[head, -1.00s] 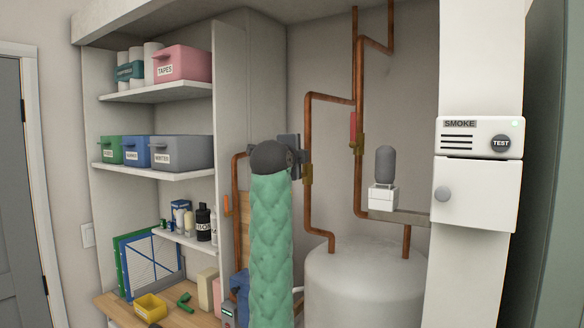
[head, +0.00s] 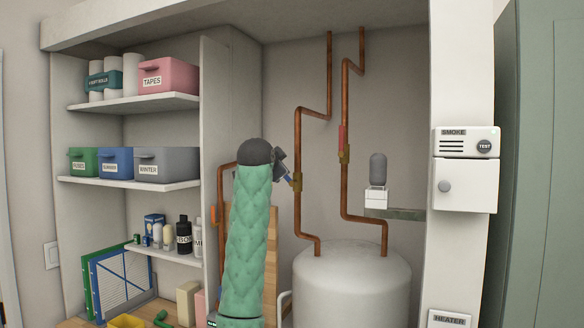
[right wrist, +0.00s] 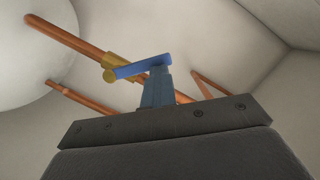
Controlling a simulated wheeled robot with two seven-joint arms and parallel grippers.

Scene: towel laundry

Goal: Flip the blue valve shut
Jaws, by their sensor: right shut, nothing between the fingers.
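The blue valve's handle (head: 289,178) angles up and left from its brass body (head: 297,183) on the left copper pipe. In the right wrist view the blue handle (right wrist: 143,67) lies at a slant across the pipe, pivoting near the brass fitting (right wrist: 116,68). My right gripper (head: 281,165) is beside the handle, on its left. In the wrist view its shut, empty fingers (right wrist: 158,75) reach up to the handle's free half; I cannot tell if they touch it. The green-sleeved forearm hides part of the area below. My left gripper is not in view.
A red-handled valve (head: 343,138) sits on the right pipe, up and right of the blue one. The water tank (head: 352,285) stands below. A grey cylinder on a white block (head: 376,185) is at right. Shelves with bins (head: 167,163) fill the left.

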